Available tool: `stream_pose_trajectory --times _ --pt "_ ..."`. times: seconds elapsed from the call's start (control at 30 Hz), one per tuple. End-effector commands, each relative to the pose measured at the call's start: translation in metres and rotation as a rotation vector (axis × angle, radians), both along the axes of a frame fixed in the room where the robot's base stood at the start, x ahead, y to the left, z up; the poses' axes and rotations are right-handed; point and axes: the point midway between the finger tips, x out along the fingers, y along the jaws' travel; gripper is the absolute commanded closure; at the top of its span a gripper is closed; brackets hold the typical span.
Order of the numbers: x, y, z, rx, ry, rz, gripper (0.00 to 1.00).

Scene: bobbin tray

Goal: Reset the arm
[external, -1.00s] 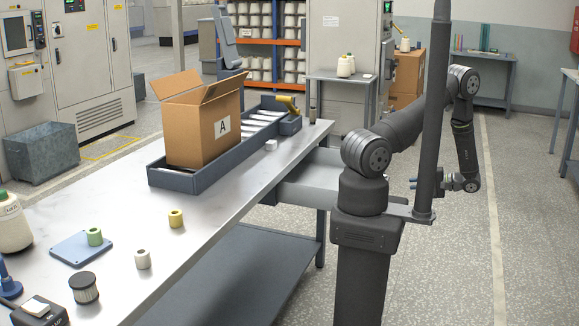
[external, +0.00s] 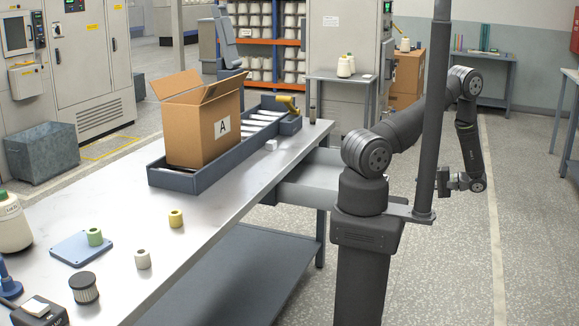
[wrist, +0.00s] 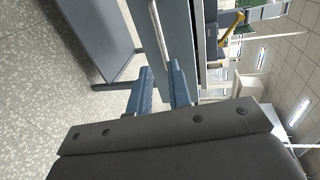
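My gripper (external: 446,182) hangs at the end of my folded arm, out to the right of the workbench and partly hidden behind my dark upright pole. In the wrist view, its two blue fingers (wrist: 160,88) stand apart with a gap between them and nothing in it. The gripper is clear of the bench and touches nothing that I can see.
The metal workbench (external: 218,213) holds a green bobbin (external: 94,237) on a blue plate (external: 68,250), a yellow bobbin (external: 176,218), a pale bobbin (external: 143,259) and a cardboard box (external: 203,125) in a long tray (external: 199,184). Open floor lies right of my arm.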

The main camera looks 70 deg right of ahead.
Motion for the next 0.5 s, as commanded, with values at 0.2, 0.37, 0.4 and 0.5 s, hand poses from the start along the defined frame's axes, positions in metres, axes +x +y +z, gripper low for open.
stream_pose_trajectory --times 0.2,0.37,0.4,0.5 --pt "0.044 0.000 -0.009 0.003 -0.002 0.004 0.82" --pt "0.075 0.001 -0.015 0.003 -0.001 0.004 0.82" --pt "0.084 0.001 -0.017 0.002 -0.002 0.005 0.82" --pt "0.102 0.001 -0.021 0.002 -0.001 0.005 0.82"
